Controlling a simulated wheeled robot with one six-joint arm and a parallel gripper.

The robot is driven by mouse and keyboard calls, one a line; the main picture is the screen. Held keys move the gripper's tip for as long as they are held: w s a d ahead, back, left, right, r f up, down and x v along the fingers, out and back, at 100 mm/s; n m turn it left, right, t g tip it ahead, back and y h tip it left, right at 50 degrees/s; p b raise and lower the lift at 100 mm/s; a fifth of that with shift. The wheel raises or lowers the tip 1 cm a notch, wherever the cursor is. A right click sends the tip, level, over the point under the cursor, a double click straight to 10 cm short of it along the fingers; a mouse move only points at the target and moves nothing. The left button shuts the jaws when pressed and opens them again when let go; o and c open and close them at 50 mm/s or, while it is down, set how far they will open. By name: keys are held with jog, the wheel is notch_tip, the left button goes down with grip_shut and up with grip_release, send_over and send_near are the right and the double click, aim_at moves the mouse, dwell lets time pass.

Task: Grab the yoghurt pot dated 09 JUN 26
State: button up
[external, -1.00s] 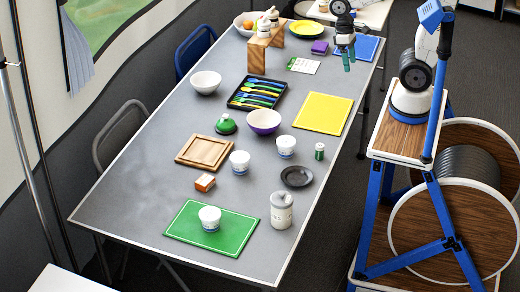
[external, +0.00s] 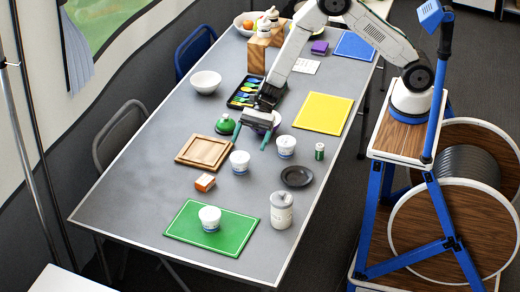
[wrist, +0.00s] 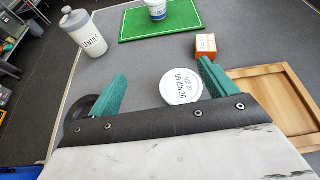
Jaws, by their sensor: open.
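A white yoghurt pot (external: 240,162) stands upright between the wooden board and the black plate. Its lid in the wrist view (wrist: 182,88) appears to read 09 JUN 26. My gripper (external: 252,139) is open and empty above the table, just behind this pot. In the wrist view the lid shows between the fingers (wrist: 162,72), nearer the right one, with no contact visible. A second pot (external: 285,147) stands to the right, its date unreadable. A third pot (external: 210,218) stands on the green mat; it also shows at the top of the wrist view (wrist: 157,10), its date unreadable.
An orange box (external: 205,182), wooden board (external: 190,152), black plate (external: 297,176), lentils jar (external: 281,210) and small green jar (external: 319,151) stand around the pots. The green mat (external: 240,236) lies in front.

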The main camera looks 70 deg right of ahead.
aim_at(243, 154)
jog(key=shift+w+a+r+m+t, duration=0.1)
jog(key=shift+w+r+m+t, duration=0.2)
jog(key=shift+w, duration=0.2)
jog(key=shift+w+a+r+m+t, duration=0.1)
jog(key=shift+w+r+m+t, duration=0.2)
jog(key=shift+w, duration=0.2)
jog(key=shift+w+f+m, duration=0.2)
jog(key=shift+m, duration=0.1)
notch_tip(243, 154, down, 6)
jog(key=shift+d+f, duration=0.1)
jog(key=shift+x, duration=1.15)
jog(key=shift+a+f, duration=0.35)
jog(key=shift+f, duration=0.05)
jog(key=c, duration=1)
